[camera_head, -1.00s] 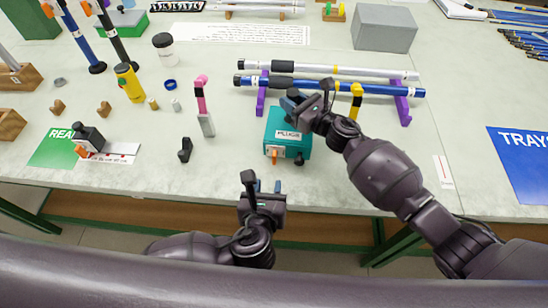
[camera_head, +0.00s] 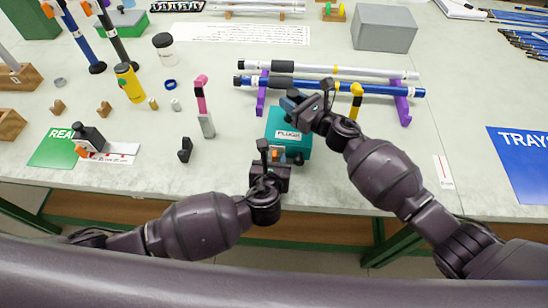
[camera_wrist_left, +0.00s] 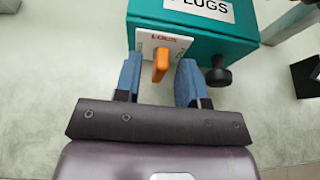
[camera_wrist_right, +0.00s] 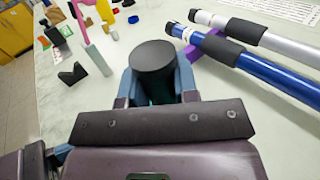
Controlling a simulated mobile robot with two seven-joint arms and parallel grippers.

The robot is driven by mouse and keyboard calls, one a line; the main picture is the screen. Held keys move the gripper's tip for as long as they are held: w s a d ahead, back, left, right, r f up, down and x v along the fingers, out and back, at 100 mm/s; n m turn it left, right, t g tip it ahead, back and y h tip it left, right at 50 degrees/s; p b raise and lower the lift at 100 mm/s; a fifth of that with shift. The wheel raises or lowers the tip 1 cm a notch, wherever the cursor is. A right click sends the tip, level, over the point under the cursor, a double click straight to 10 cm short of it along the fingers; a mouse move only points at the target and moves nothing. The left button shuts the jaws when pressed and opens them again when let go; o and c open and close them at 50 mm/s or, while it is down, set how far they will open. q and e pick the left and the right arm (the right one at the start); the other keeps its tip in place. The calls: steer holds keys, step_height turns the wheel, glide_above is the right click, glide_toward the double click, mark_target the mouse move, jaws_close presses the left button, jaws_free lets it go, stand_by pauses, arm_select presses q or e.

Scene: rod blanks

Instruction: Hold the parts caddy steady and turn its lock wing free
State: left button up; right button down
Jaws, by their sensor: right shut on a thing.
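The parts caddy (camera_head: 303,148) is a teal box labelled PLUGS on the bench, also seen in the left wrist view (camera_wrist_left: 225,42). Its orange lock wing (camera_wrist_left: 161,65) sticks out from a white plate on its front, standing upright in that view. My left gripper (camera_wrist_left: 160,82) is open, with its blue fingers on either side of the wing and apart from it. My right gripper (camera_wrist_right: 152,88) is shut on the dark round knob (camera_wrist_right: 152,60) on top of the caddy. The right hand hides part of the caddy's top in the head view.
Behind the caddy, a silver rod (camera_head: 340,70) and a blue rod (camera_head: 350,87) lie on purple stands (camera_head: 402,108). A pink-topped tool (camera_head: 204,108) and a small black block (camera_head: 185,150) stand to the left. A black knob (camera_wrist_left: 218,73) protrudes beside the wing.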

arm_select(q)
steer(key=shift+w+f, duration=0.15)
steer(key=shift+w, duration=0.25)
jaws_close()
steer(key=shift+a+n+h, duration=0.2)
steer(key=shift+n+h, duration=1.2)
steer(key=shift+n, duration=0.6)
